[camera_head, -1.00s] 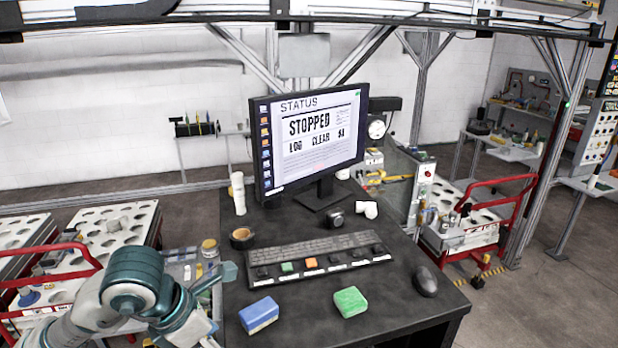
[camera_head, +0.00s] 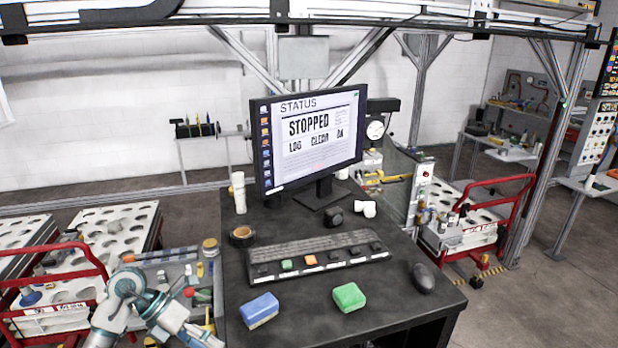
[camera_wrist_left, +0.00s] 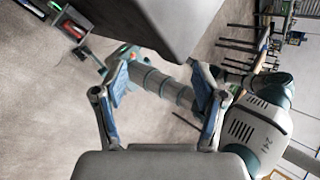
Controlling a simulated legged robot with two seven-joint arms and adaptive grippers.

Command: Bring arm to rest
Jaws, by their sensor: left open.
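My left arm (camera_head: 125,300) is low at the left edge of the desk in the head view, folded down beside it. Its fingers cannot be made out clearly there. In the left wrist view my left gripper (camera_wrist_left: 163,82) is open, its two blue-padded fingers apart with nothing held between them. Grey floor and parts of my own body show beyond the fingers. My right gripper is in neither view.
The black desk (camera_head: 395,300) holds a monitor (camera_head: 312,140) reading STOPPED, a keyboard (camera_head: 315,255), a blue block (camera_head: 259,310), a green block (camera_head: 349,297) and a mouse (camera_head: 423,277). A red-handled cart (camera_head: 55,290) stands at left.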

